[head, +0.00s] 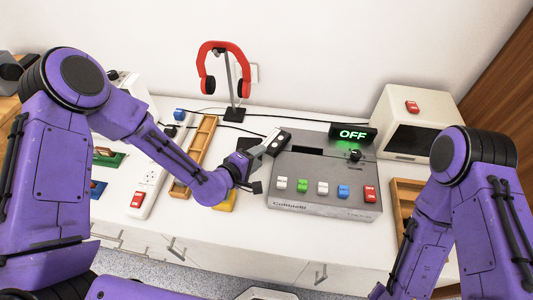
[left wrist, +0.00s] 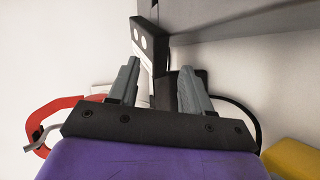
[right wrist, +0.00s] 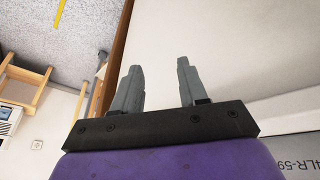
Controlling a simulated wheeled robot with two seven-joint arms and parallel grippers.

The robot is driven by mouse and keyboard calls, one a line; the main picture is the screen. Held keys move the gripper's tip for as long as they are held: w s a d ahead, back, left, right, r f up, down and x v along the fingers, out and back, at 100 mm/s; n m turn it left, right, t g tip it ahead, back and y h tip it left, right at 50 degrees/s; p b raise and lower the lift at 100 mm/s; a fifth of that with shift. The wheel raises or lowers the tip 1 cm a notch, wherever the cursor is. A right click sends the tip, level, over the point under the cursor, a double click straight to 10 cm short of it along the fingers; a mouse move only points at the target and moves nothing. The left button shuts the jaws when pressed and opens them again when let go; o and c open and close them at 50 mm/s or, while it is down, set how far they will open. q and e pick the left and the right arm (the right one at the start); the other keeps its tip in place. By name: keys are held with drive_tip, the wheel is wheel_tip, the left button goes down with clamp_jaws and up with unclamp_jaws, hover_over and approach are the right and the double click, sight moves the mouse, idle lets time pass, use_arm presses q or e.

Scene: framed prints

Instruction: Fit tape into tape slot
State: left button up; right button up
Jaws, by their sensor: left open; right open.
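The tape (head: 277,141) is a dark cassette with two pale round holes and a light band, standing by the back left corner of the grey tape machine. It also shows in the left wrist view (left wrist: 148,42). My left gripper (head: 258,158) is open beside it; in the left wrist view (left wrist: 157,78) the tape's lower part lies between or just beyond the fingertips, and I cannot tell if they touch. The tape slot (head: 308,151) is a dark opening on top of the machine (head: 340,170). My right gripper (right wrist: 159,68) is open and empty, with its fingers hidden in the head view.
Coloured buttons (head: 322,188) line the machine's front, and a sign (head: 352,134) reads OFF. Red headphones (head: 225,65) hang on a stand behind. A white boxy device (head: 422,112) stands at right. A wooden tray (head: 198,150) and a power strip (head: 150,180) are at left.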

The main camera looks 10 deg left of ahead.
sight(267, 153)
use_arm(q)
drive_tip(key=b+x, duration=0.1)
drive_tip(key=x, duration=0.2)
drive_tip(key=shift+f, duration=0.15)
drive_tip(key=shift+w+d, duration=0.15)
drive_tip(key=shift+w, duration=0.2)
drive_tip(key=shift+s, duration=0.15)
drive_tip(key=c, duration=0.9)
drive_tip(key=shift+f, duration=0.15)
clamp_jaws()
drive_tip(key=shift+s, duration=0.1)
wheel_tip(267, 153, up, 3)
drive_tip(key=shift+f+p, duration=0.2)
drive_tip(key=shift+p, duration=0.85)
